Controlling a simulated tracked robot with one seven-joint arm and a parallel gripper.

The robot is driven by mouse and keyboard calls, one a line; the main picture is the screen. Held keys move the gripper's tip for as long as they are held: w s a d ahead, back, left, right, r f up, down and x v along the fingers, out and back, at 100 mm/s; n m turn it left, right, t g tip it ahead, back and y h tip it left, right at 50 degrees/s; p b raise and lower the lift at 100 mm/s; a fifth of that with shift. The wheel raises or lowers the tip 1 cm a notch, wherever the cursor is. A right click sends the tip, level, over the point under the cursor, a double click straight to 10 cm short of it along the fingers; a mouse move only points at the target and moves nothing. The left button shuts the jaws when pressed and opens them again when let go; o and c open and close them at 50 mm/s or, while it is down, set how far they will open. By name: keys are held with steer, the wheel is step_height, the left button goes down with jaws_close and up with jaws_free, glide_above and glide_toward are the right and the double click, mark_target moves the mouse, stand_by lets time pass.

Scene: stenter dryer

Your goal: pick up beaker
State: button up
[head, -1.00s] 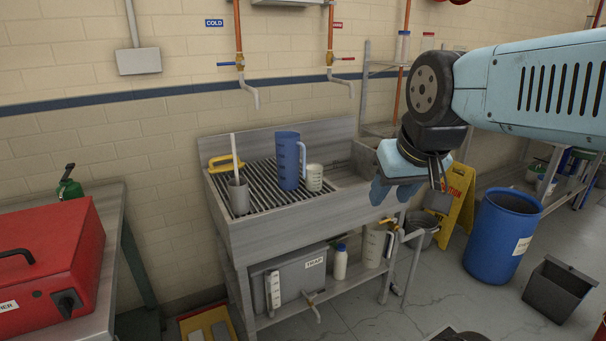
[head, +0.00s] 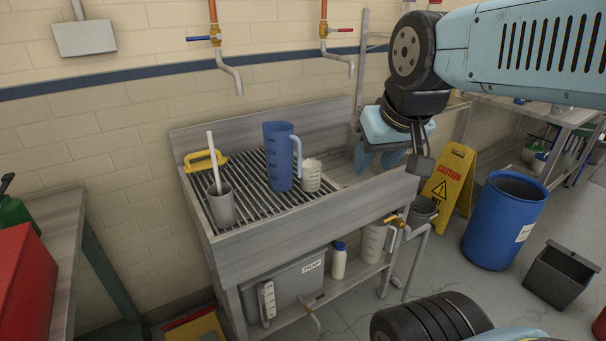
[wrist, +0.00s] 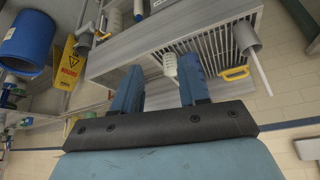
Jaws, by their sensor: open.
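The beaker, a small white cup with markings (head: 310,175), stands upright on the slatted drainboard of the metal sink unit (head: 290,222), close to the right of a tall blue jug (head: 279,158). My gripper (head: 377,162) is open and empty, pointing down over the basin side of the sink, to the right of the beaker and apart from it. In the wrist view the beaker (wrist: 170,65) shows between the two blue fingers (wrist: 160,65), nearer the right one. The blue jug is largely hidden behind that right finger there.
A grey cup holding a white rod (head: 221,204) and a yellow-handled item (head: 205,159) stand left of the jug. Taps (head: 338,42) hang above the sink. A yellow caution sign (head: 449,180) and blue drum (head: 503,220) stand right. A red box (head: 25,285) is left.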

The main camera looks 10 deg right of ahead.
mark_target(318, 184)
steer(key=shift+o, duration=0.4)
